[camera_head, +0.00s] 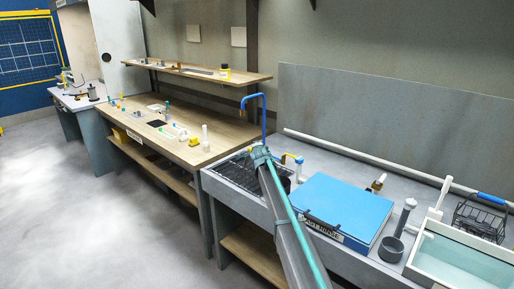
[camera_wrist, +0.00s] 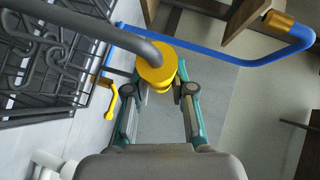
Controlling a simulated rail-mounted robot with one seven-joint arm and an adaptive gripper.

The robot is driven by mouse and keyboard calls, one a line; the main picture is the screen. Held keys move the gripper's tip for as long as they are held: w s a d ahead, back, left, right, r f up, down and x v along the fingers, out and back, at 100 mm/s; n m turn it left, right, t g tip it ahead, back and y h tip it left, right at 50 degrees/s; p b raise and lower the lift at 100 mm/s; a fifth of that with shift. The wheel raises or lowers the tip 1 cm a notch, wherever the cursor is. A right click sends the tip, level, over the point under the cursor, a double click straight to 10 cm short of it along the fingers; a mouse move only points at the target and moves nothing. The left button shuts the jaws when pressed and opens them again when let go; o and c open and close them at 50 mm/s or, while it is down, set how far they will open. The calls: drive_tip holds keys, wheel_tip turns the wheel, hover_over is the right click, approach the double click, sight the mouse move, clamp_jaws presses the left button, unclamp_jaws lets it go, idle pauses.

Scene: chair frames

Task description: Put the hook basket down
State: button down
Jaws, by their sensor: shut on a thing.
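In the wrist view, my gripper (camera_wrist: 183,92) is shut on a yellow round grip (camera_wrist: 156,66). A thick grey curved bar (camera_wrist: 95,27) runs from this grip out past the upper left corner; it looks like the handle of the hook basket. Dark grey bars with scroll-shaped pieces (camera_wrist: 40,75) show at the left; I cannot tell how much of this is basket and how much is rack. In the head view, my gripper (camera_head: 261,155) is over the sink bench, beside the black rack (camera_head: 236,174); the basket is mostly hidden there.
A blue faucet (camera_head: 263,118) rises just behind my gripper, and its blue pipe (camera_wrist: 220,57) is close in the wrist view. To the right stand a blue-lidded box (camera_head: 345,207), a grey cup (camera_head: 391,249) and a water tank (camera_head: 462,258) with a wire basket (camera_head: 478,218).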

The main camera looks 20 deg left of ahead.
drive_tip(key=shift+f, duration=0.5)
drive_tip(key=c, duration=1)
unclamp_jaws()
drive_tip(key=b+v, duration=0.3)
drive_tip(key=v, duration=0.9)
drive_tip(key=shift+d, duration=0.1)
